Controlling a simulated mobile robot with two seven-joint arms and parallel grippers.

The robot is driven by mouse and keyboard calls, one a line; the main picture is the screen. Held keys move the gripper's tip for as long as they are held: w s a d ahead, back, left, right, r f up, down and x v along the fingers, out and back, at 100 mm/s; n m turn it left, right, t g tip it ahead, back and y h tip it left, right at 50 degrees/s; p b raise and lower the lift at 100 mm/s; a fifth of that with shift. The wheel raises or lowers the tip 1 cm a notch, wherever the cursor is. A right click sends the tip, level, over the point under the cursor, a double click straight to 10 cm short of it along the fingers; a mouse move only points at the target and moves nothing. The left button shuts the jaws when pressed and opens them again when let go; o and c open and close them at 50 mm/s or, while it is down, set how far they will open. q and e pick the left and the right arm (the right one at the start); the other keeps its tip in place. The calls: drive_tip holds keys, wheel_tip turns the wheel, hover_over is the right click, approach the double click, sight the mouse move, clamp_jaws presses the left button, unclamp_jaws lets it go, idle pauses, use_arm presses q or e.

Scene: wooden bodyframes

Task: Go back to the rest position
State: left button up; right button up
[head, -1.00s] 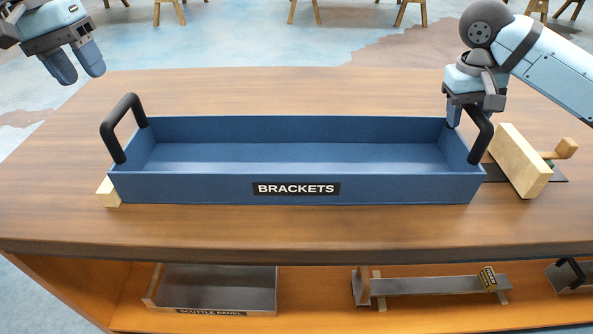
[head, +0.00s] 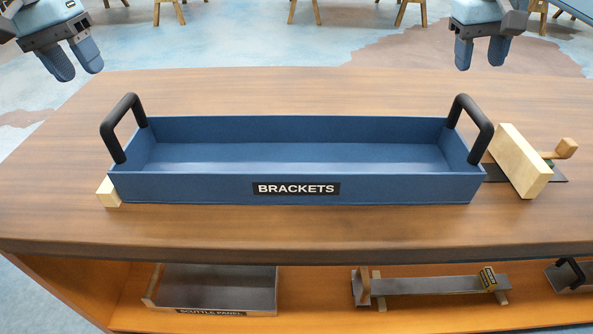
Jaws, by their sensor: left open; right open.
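My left gripper (head: 76,63) is open and empty at the upper left, in the air off the table's far left corner. My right gripper (head: 481,54) is open and empty at the upper right, above and beyond the table's far edge. Its two blue fingers point down and are apart from everything. A long blue tray (head: 400,188) labelled BRACKETS stands on the wooden table (head: 300,228). It is empty. It has a black handle at its left end (head: 106,135) and another at its right end (head: 487,133). Neither gripper touches it.
A small wooden block (head: 108,192) touches the tray's left front corner. A wooden block with a knobbed handle (head: 520,162) stands right of the tray. The shelf below holds a SCUTTLE PANEL tray (head: 215,290) and a long metal part (head: 430,286). The table's back strip is clear.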

drive_tip(key=shift+r, duration=0.25)
idle(0.3)
